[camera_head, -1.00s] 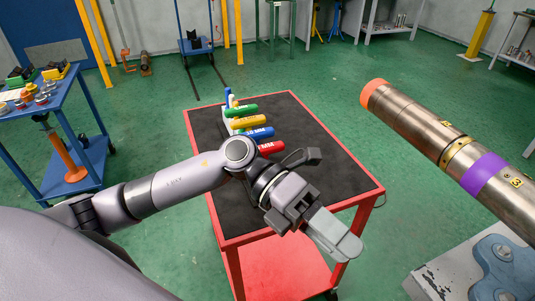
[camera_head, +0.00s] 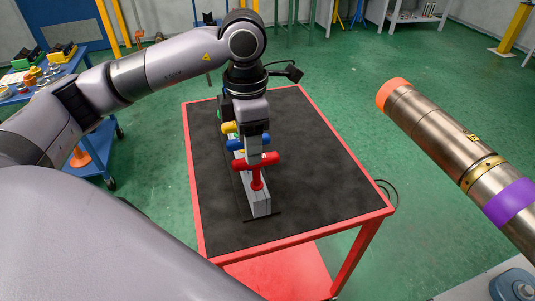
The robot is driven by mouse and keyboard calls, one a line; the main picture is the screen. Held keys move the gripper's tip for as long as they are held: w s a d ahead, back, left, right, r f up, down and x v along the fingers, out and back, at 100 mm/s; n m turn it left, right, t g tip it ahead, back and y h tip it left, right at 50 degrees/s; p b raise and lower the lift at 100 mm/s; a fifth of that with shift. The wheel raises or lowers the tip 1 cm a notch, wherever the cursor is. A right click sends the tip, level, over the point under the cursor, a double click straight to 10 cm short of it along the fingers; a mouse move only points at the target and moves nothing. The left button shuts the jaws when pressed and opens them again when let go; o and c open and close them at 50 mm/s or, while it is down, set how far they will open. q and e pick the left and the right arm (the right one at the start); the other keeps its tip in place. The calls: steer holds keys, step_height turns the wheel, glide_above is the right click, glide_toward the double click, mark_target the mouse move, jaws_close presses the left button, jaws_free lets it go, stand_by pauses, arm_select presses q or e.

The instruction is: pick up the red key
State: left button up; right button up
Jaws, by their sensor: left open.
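The red key (camera_head: 268,159) has a red T-handle and a red shaft, and stands upright at the near end of a grey rack (camera_head: 261,206) on the black-topped cart. My left gripper (camera_head: 252,155) points down right at the red handle, with its fingers overlapping the handle's middle in this view. It is open. Whether the fingers touch the handle cannot be told. A blue key (camera_head: 235,145) and a yellow key (camera_head: 229,128) stand behind the red one, partly hidden by the gripper. My right gripper is out of view.
The red-edged cart (camera_head: 335,225) has free black top to the right of the rack. A large metal pipe (camera_head: 437,126) with orange and purple bands is at the right. A blue table (camera_head: 93,155) with parts stands at the left.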

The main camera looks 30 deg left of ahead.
mark_target(256, 167)
arm_select(q)
steer(key=shift+w+f, duration=0.2)
steer(key=shift+f, duration=0.1)
steer(key=f, duration=0.2)
steer(key=f+p, duration=0.1)
steer(key=f, duration=0.1)
steer(key=d+f, duration=0.1)
steer(key=f, duration=0.1)
steer(key=shift+f, duration=0.3)
steer(key=shift+w, duration=0.1)
jaws_close()
